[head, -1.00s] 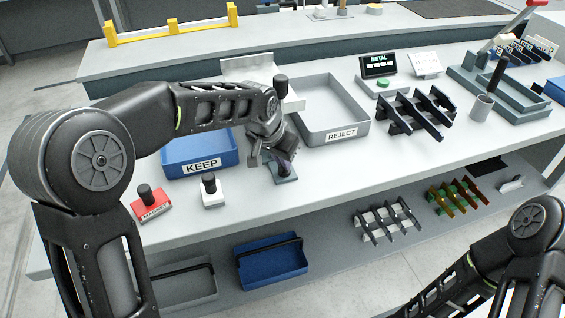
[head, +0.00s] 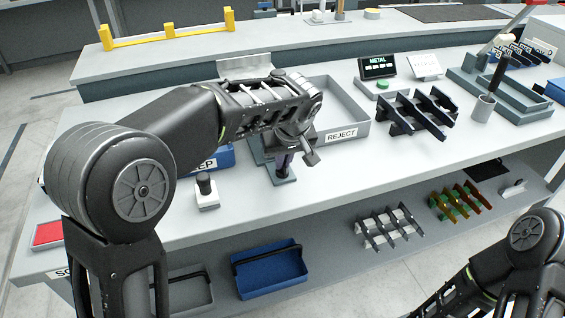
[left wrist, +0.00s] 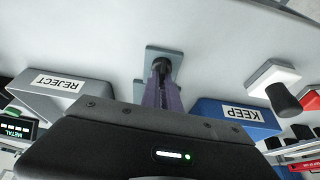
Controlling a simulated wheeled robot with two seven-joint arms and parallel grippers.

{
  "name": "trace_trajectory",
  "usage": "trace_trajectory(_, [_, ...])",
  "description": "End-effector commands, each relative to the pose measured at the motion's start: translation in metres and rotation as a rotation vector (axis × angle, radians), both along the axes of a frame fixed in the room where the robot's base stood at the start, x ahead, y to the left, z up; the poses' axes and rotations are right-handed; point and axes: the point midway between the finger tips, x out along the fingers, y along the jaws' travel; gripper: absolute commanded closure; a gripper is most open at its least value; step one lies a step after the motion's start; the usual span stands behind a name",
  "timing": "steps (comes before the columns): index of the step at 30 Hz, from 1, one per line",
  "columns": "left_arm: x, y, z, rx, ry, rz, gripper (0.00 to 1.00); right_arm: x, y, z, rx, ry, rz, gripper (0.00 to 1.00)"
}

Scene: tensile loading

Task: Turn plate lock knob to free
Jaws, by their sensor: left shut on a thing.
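The plate lock is a dark knob (left wrist: 162,66) on a small grey-blue base plate (head: 284,178) at the table's front, between the KEEP and REJECT trays. My left gripper (head: 283,162) points down over the base and is shut on the knob. In the left wrist view its purple fingers (left wrist: 162,82) close around the knob, whose round dark top shows between the tips. The knob's turn angle cannot be read. In the head view the wrist and fingers mostly hide the knob. My right gripper is out of view; only its arm shows at the lower right.
The blue KEEP tray (left wrist: 237,116) and grey REJECT tray (head: 354,115) flank the gripper. A white block with a black knob (head: 206,190) stands to the left. A dark rack (head: 418,112) stands right. Bare tabletop lies in front of REJECT.

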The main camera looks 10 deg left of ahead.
Motion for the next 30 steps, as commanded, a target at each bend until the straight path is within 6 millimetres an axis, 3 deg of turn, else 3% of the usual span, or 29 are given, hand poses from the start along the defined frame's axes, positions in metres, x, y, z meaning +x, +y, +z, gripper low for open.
trace_trajectory(19, [-0.0001, -0.0003, -0.0001, -0.002, 0.001, 0.07, 1.0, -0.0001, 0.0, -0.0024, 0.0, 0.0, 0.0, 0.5])
trace_trajectory(20, [-0.0001, -0.0003, -0.0001, -0.002, 0.001, 0.07, 0.92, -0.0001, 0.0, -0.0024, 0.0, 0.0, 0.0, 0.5])
trace_trajectory(27, [0.0, -0.0003, -0.0002, -0.001, 0.001, 0.069, 0.73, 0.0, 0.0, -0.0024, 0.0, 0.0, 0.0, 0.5])
trace_trajectory(30, [0.0, -0.0003, -0.0002, -0.001, 0.002, 0.068, 0.73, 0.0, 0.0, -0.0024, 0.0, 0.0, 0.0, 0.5])
